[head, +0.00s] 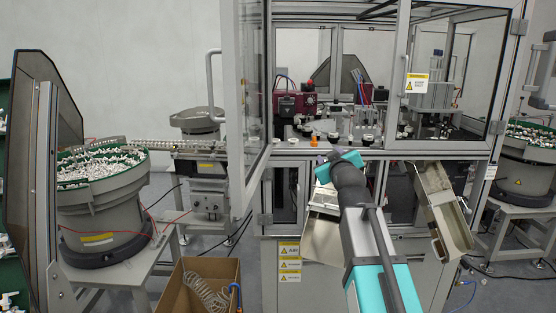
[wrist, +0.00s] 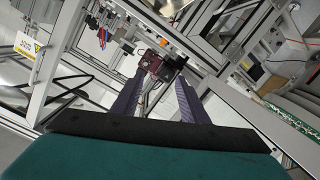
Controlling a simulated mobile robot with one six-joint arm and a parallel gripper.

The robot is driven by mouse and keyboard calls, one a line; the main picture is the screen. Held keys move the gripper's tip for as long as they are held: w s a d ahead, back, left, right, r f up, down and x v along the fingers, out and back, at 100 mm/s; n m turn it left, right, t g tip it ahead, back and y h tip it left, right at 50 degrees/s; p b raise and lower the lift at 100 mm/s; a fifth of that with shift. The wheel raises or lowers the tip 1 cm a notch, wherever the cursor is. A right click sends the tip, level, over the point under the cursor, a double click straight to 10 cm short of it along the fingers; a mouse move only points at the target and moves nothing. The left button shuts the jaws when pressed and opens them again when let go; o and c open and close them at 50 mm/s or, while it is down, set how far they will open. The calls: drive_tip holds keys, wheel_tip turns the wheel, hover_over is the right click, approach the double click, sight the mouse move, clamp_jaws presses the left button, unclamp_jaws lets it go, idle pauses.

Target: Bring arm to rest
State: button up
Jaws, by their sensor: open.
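My arm reaches from the lower right of the head view toward the open front of the assembly machine (head: 375,152). My gripper (wrist: 160,80) shows in the wrist view as two purple ribbed fingers standing apart, with nothing held between them. In the head view the gripper is mostly hidden by my teal and black wrist. The wrist is at the front edge of the machine's work deck. A dark red unit (wrist: 160,66) inside the machine shows beyond the fingertips in the wrist view; it also shows in the head view (head: 296,104).
The machine's framed door (head: 246,110) stands open left of my arm. Metal chutes (head: 442,205) hang below the deck. A bowl feeder (head: 105,205) with white parts stands left, another (head: 526,165) right. A cardboard box (head: 200,285) with coiled tubing is on the floor.

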wheel_tip(320, 180, down, 31)
drive_tip(key=g, duration=0.5)
drive_tip(key=s+f+g, duration=0.2)
drive_tip(key=s+f, duration=0.2)
drive_tip(key=f, duration=0.5)
drive_tip(key=s+f+g, duration=0.1)
drive_tip(key=s+f, duration=0.3)
drive_tip(key=f, duration=0.5)
drive_tip(key=s+f+g, duration=0.2)
drive_tip(key=s+f, duration=0.3)
drive_tip(key=f, duration=0.3)
drive_tip(key=s+f+m+g, duration=0.2)
drive_tip(key=s+f+g, duration=0.4)
drive_tip(key=s+f, duration=1.5)
drive_tip(key=s+m+g, duration=0.3)
drive_tip(key=s+g, duration=0.3)
drive_tip(key=s, duration=1.6)
drive_tip(key=shift+s+d+f+g, duration=0.2)
drive_tip(key=shift+s+f+g, duration=0.1)
drive_tip(key=shift+s+f, duration=0.1)
drive_tip(key=shift+w, duration=0.1)
